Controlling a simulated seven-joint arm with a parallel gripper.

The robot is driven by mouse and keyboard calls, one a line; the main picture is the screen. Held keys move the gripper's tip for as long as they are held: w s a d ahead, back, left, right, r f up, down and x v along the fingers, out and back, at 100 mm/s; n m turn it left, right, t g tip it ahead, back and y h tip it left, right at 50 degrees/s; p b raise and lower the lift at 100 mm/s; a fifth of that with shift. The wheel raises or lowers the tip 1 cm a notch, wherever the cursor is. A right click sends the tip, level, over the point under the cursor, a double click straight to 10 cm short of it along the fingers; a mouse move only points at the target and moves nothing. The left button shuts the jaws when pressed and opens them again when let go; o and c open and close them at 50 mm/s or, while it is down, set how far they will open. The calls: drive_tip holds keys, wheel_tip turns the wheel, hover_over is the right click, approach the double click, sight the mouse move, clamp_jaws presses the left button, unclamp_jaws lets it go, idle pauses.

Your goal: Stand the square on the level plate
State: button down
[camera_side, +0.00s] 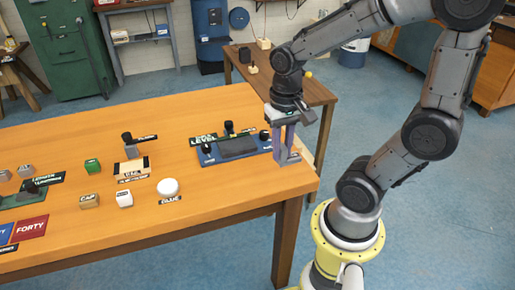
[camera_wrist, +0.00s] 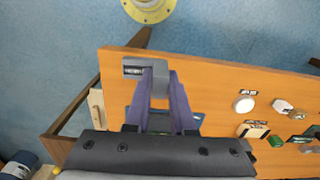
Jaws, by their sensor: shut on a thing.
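The level plate (camera_side: 208,160) is a dark blue slab lying near the right end of the wooden table, with a "LEVEL" label behind it. A dark grey block and several black knobs sit on it. My gripper (camera_side: 284,150) points down just right of the plate, over the table's right end. In the wrist view its two purple fingers (camera_wrist: 160,82) are shut on a grey piece, which I take to be the square (camera_wrist: 158,70). In the side view the fingers largely hide the square, and I cannot tell whether it touches the table. Blue parts of the plate show beside the fingers in the wrist view.
A white round glue piece (camera_side: 168,187), a white cube (camera_side: 124,199), a tan cap block (camera_side: 89,201) and a green block (camera_side: 92,166) stand to the left on the table (camera_side: 225,190). The table's right edge is close to my gripper. The front middle is clear.

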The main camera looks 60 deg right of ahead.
drive_tip(key=w+d+r, duration=0.3)
drive_tip(key=w+d, duration=0.3)
drive_tip(key=w, duration=0.3)
drive_tip(key=w+d+f, duration=0.1)
drive_tip(key=w+f, duration=0.2)
drive_tip(key=w, duration=0.1)
drive_tip(key=w+d+f, duration=0.2)
drive_tip(key=w+f, duration=0.1)
drive_tip(key=w+d+f, duration=0.2)
drive_tip(key=w+f, duration=0.1)
drive_tip(key=w, duration=0.1)
drive_tip(key=shift+w+d+f, duration=0.2)
drive_tip(key=shift+w+d, duration=0.05)
drive_tip(key=shift+w, duration=0.1)
drive_tip(key=shift+w+d+f, duration=0.2)
drive_tip(key=shift+w+f, duration=0.25)
drive_tip(key=shift+f, duration=1.55)
drive_tip(key=shift+f, duration=0.15)
drive_tip(key=c, duration=0.8)
unclamp_jaws()
drive_tip(key=shift+s+f, duration=0.1)
drive_tip(key=shift+o, duration=0.2)
